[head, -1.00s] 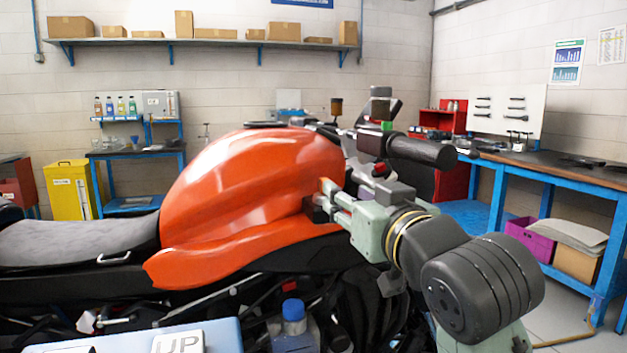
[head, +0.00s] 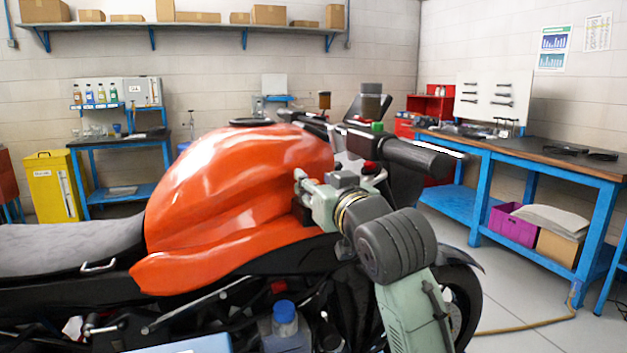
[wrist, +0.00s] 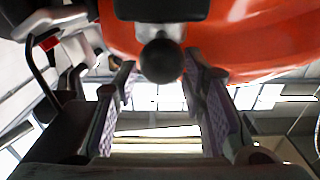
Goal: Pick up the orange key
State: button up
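I cannot make out an orange key in either view. The orange motorcycle tank (head: 235,180) fills the middle of the head view, and its orange surface (wrist: 255,35) also crosses the top of the wrist view. My gripper (wrist: 160,95) is open, with its two purple-padded fingers apart and no object visibly clamped. A dark round knob (wrist: 161,60) shows near the fingertips, in line with the gap; I cannot tell whether it touches them. In the head view my arm reaches to the tank's right side, below the handlebar, and the fingers are mostly hidden.
The black handlebar grip (head: 415,157) juts out just above my arm. A blue-capped bottle (head: 285,318) stands low in front of the motorcycle. A blue workbench (head: 520,155) stands at the right, with open floor before it.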

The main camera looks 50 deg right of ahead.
jog(key=shift+w+d, duration=0.2)
jog(key=shift+w, duration=0.3)
jog(key=shift+c, duration=0.6)
grip_shut()
